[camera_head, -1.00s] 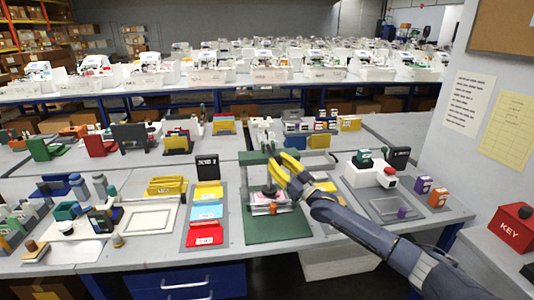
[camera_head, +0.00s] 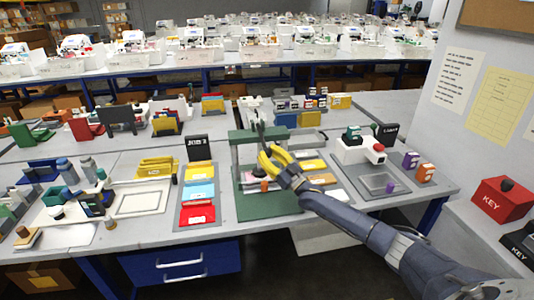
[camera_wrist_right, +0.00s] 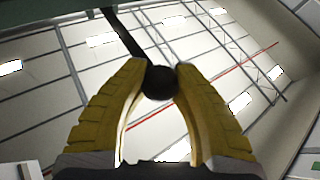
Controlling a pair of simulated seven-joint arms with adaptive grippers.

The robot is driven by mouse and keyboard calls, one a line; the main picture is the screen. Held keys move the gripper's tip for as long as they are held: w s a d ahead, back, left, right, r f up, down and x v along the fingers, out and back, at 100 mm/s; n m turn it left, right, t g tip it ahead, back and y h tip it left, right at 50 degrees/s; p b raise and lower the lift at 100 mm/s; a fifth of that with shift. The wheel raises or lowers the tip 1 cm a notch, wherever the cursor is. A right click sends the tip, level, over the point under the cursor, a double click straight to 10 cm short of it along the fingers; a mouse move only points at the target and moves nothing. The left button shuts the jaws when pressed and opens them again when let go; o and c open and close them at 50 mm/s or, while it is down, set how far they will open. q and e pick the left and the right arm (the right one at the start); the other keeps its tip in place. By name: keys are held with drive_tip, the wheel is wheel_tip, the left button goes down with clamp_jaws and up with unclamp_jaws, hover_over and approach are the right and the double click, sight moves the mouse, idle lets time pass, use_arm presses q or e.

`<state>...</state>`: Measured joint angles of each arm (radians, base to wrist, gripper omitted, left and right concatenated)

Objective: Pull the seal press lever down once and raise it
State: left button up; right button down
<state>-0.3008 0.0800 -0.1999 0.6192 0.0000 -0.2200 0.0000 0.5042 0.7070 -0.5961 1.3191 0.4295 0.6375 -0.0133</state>
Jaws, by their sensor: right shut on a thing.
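The seal press has a green frame (camera_head: 243,135) on a green base (camera_head: 268,205) at the middle of the near table. Its thin dark lever (camera_head: 260,130) shows near the top of the frame. My right gripper (camera_head: 267,156) is in front of the frame, its yellow fingers shut on the lever's end. In the right wrist view the lever (camera_wrist_right: 125,35) ends in a round black knob (camera_wrist_right: 161,82) held between the two fingertips (camera_wrist_right: 160,75). The fingers hide part of the press in the head view. My left gripper is not in view.
A tray with yellow, blue and red cards (camera_head: 198,190) lies left of the press. A white device with a red button (camera_head: 378,147) stands to the right, with purple and orange blocks (camera_head: 425,172) beyond it. A red KEY box (camera_head: 503,203) is at the far right.

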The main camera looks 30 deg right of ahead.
drive_tip(key=shift+a+f, duration=0.1)
drive_tip(key=shift+f, duration=0.4)
drive_tip(key=c, duration=1.4)
unclamp_jaws()
drive_tip(key=o, duration=0.5)
drive_tip(key=shift+w+r, duration=0.1)
drive_tip(key=shift+r, duration=0.05)
drive_tip(key=v, duration=1.2)
